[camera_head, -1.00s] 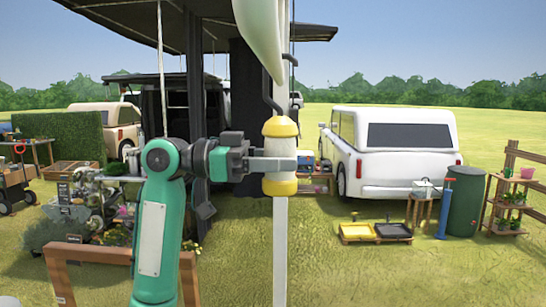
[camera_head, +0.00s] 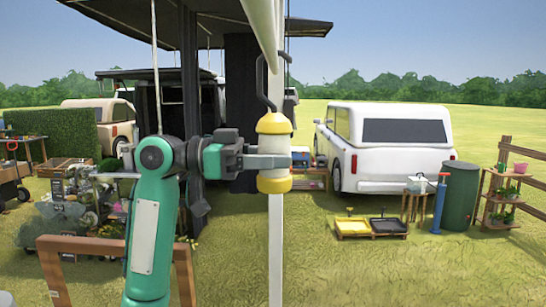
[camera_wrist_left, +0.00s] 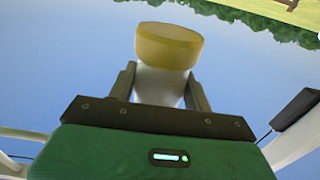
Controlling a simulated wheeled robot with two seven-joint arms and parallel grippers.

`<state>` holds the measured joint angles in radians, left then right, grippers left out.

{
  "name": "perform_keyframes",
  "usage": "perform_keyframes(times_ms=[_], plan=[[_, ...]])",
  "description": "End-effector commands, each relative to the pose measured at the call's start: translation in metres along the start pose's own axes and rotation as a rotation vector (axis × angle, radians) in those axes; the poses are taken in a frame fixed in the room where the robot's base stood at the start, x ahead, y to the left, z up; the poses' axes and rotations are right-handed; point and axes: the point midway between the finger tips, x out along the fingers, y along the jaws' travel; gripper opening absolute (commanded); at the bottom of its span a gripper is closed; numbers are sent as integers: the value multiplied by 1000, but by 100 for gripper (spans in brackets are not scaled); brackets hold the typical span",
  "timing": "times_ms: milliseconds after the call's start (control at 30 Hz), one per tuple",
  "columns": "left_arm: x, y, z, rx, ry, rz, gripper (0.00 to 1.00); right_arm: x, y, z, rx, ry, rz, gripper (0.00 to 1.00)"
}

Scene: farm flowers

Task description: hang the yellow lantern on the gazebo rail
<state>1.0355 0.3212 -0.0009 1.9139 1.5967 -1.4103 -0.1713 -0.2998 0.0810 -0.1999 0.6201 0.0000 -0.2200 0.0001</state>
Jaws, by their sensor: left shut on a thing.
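The yellow lantern (camera_head: 274,126) has yellow ends, a white middle and a dark hook on top. It hangs upright in my left gripper (camera_head: 272,162), which is shut on its white middle. The wrist view shows one yellow end (camera_wrist_left: 168,46) and the white body between the fingers (camera_wrist_left: 158,88). The white gazebo rail (camera_head: 263,22) comes in from the top, just above the lantern. The hook overlaps the rail's lower part in the head view; I cannot tell whether it touches or goes around it. My right gripper is out of view.
A white post (camera_head: 276,245) stands behind the lantern. A wooden frame (camera_head: 85,245) is at the lower left. A white car (camera_head: 390,150), yellow tray (camera_head: 352,228), green barrel (camera_head: 460,195) and plant shelf (camera_head: 505,195) stand farther back right. Open grass lies at the lower right.

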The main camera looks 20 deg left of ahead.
Motion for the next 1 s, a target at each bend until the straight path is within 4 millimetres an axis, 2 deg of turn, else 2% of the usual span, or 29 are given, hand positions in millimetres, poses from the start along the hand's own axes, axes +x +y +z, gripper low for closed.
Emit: perform_keyframes(times_ms=[733,767,867,1000], plan=[[0,0,6,-1,-3,1,30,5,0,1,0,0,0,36],[0,0,6,-1,-4,1,54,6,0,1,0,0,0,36],[0,0,6,-1,-3,1,74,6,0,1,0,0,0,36],[0,0,6,-1,-2,0,76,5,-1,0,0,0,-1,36]])
